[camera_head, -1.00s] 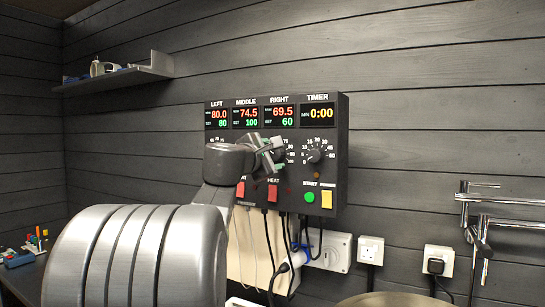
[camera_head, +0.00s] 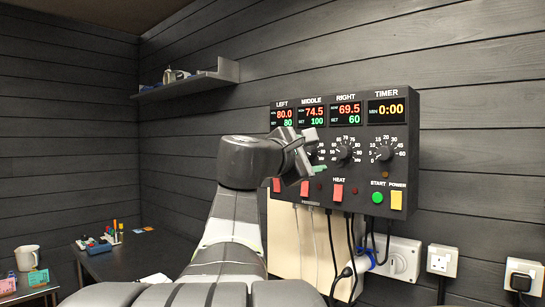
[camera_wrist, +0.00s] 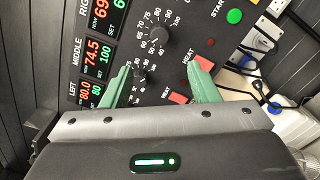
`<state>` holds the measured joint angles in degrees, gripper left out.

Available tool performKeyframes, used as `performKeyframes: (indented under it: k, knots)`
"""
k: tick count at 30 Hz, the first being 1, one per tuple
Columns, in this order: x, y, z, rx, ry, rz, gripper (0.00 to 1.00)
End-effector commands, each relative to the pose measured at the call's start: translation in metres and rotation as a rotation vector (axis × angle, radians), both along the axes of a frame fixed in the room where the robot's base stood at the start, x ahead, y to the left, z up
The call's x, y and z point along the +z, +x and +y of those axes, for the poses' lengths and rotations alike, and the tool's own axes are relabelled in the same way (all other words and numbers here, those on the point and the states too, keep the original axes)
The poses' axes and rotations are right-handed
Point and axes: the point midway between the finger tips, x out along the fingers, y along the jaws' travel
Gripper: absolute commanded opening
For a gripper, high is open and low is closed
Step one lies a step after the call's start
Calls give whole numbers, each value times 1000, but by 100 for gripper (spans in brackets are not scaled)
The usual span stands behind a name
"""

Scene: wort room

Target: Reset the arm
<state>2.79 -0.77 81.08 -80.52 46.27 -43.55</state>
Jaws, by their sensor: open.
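My gripper (camera_head: 312,155) is in front of the left half of a black control panel (camera_head: 340,185) on the wall. The panel has red and green displays, dials, red heat switches, a green start button and a yellow power switch. In the wrist view, the two green fingers (camera_wrist: 160,88) stand apart with nothing between them. They point at the panel (camera_wrist: 130,50), with a dial between and beyond them and red switches near the right finger. My gripper hides the left dial in the head view. I cannot tell whether the fingers touch the panel.
A wall shelf (camera_head: 190,82) holds small items at the upper left. A dark table (camera_head: 130,262) with pens and a blue item stands at the lower left. Wall sockets (camera_head: 442,260) and hanging cables (camera_head: 352,250) are below and right of the panel.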

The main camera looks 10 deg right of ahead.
Motion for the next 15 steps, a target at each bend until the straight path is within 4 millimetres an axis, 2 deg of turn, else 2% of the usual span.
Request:
performKeyframes:
  k: [8,15]
  knots:
    - [0,3,-4,-2,0,2,55]
    - [1,25,-29,-5,0,2,55]
